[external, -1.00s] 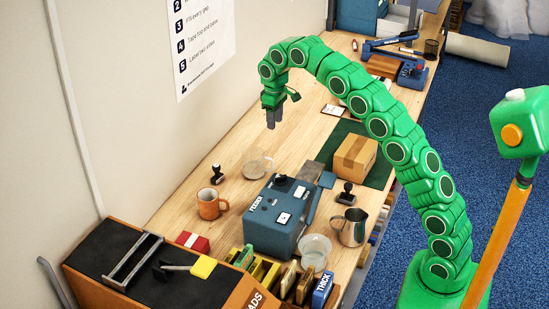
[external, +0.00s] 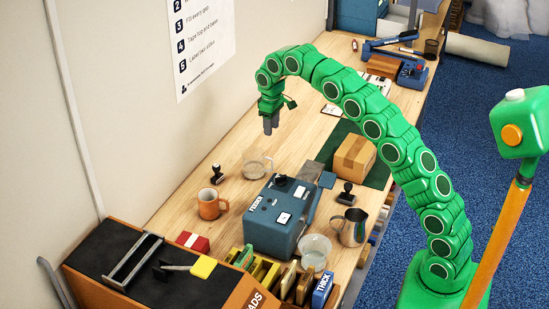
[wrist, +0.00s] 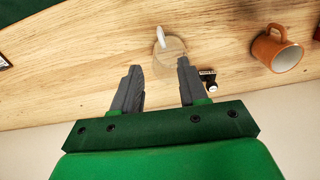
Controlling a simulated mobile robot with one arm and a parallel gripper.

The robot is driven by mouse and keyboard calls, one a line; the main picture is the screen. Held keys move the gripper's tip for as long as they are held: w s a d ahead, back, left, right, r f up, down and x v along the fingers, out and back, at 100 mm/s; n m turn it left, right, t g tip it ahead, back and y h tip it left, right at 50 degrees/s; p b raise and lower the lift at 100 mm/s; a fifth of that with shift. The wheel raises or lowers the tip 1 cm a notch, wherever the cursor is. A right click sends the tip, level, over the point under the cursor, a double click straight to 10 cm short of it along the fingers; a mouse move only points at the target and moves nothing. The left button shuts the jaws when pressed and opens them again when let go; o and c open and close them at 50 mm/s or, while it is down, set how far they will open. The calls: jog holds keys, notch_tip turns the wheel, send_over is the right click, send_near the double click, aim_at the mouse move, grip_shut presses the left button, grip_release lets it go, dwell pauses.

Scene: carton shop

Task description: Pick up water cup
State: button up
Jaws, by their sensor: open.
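A clear glass cup with a handle (external: 256,163) stands on the wooden bench, left of centre. It also shows in the wrist view (wrist: 172,50), beyond and between my fingertips, its pale handle pointing away from them. My gripper (external: 270,127) hangs above the bench, higher than the glass cup and apart from it, with fingers pointing down. In the wrist view my gripper (wrist: 159,72) has its two grey fingers spread with nothing between them. A second clear vessel (external: 314,252) stands near the front edge by the blue machine; I cannot tell from the label-free glass which holds water.
An orange mug (external: 210,204) and a black stamp (external: 217,174) stand near the glass cup. The blue machine (external: 277,222), a metal pitcher (external: 352,228) and a carton (external: 354,156) stand to the right. Bare wood lies behind the cup, along the wall.

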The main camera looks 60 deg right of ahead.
aim_at(272, 163)
notch_tip(272, 163, down, 19)
jog(key=shift+s+f, duration=0.1)
jog(key=shift+f, duration=0.05)
grip_shut()
dwell(0.8)
